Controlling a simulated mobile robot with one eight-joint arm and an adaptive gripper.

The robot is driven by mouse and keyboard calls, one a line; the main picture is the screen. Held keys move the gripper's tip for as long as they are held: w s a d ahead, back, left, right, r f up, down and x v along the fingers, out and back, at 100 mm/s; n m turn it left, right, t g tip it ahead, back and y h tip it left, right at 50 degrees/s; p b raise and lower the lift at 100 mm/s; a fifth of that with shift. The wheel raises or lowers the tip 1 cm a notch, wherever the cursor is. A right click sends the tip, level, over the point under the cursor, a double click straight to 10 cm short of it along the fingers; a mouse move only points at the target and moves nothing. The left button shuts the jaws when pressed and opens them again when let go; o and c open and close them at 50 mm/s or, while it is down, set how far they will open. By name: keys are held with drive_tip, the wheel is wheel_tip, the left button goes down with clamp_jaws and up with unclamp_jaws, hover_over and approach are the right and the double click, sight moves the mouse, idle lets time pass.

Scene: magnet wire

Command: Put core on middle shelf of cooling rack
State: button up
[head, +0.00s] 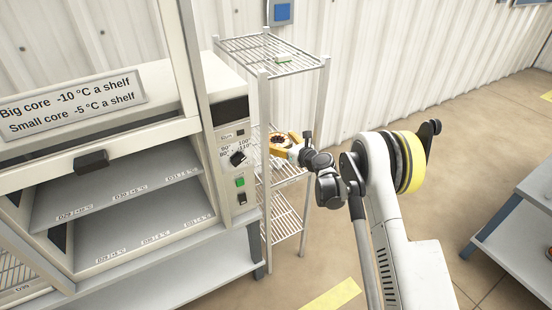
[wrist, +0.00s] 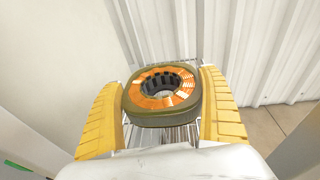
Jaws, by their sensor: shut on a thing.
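The core (wrist: 163,88), a ring with a dark rim, orange copper windings and a toothed hole, sits between the two yellow fingers of my gripper (wrist: 162,105) in the wrist view. The fingers touch it on both sides. In the head view the core (head: 281,141) is small, at the level of the middle shelf of the cooling rack (head: 322,95). My gripper (head: 287,143) reaches in from the right side of the rack. The middle shelf (head: 280,172) is a wire grid just below the core. Whether the core touches the shelf I cannot tell.
An oven (head: 215,120) with an open front and labelled shelves stands left of the rack. A small light object (head: 283,59) lies on the rack's top shelf. The white wall (head: 370,60) is behind. A grey table (head: 520,220) stands at the right, with clear floor between.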

sight(280, 164)
wheel_tip(280, 164, down, 8)
drive_tip(key=b, duration=0.3)
drive_tip(key=shift+r, duration=0.1)
drive_tip(key=o, duration=1.2)
drive_tip(key=shift+c, duration=0.2)
drive_tip(key=shift+s+d+r, duration=0.1)
drive_tip(key=shift+s+d, duration=0.1)
drive_tip(key=shift+s, duration=0.05)
drive_tip(key=p+v, duration=0.4)
drive_tip(key=v, duration=0.7)
drive_tip(key=shift+s+d, duration=0.15)
drive_tip(key=shift+s, duration=0.05)
